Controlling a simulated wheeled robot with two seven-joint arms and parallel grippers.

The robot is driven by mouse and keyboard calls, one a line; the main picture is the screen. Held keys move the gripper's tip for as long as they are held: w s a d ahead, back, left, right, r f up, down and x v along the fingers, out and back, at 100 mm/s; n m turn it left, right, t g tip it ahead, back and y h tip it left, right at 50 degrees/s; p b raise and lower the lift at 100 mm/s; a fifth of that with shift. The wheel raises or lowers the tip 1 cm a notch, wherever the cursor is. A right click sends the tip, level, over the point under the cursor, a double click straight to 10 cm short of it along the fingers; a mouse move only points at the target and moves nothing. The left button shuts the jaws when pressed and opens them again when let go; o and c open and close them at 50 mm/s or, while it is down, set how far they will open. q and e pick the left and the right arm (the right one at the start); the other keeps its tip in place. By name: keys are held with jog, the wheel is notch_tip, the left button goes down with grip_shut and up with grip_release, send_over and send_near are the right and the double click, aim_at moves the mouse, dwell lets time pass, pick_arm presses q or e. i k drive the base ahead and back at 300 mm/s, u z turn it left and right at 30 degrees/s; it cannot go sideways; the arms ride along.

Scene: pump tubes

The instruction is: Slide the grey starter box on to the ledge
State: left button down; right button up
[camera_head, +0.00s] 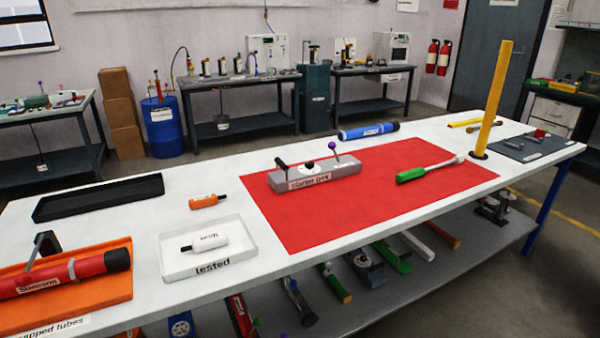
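The grey starter box (346,184) sits on the red mat (300,228) near its back left part. A paper label is on its front face. A black lever stands at its left end, a white disc with a black knob is in the middle, and a purple-tipped lever is at the right. No part labelled as a ledge shows, so I cannot tell which surface it is. Neither of my grippers is in view, and nothing touches the box.
A blue tube (368,132) lies behind the mat. A green-handled tool (412,175) lies right of the box. A yellow post (493,98) stands at the right. Left are a black tray (100,204), a white tray (208,268) and an orange tray (115,290). The front mat is clear.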

aim_at(288, 179)
jog(key=z, duration=0.15)
jog(key=i, duration=0.65)
jog(key=z, duration=0.6)
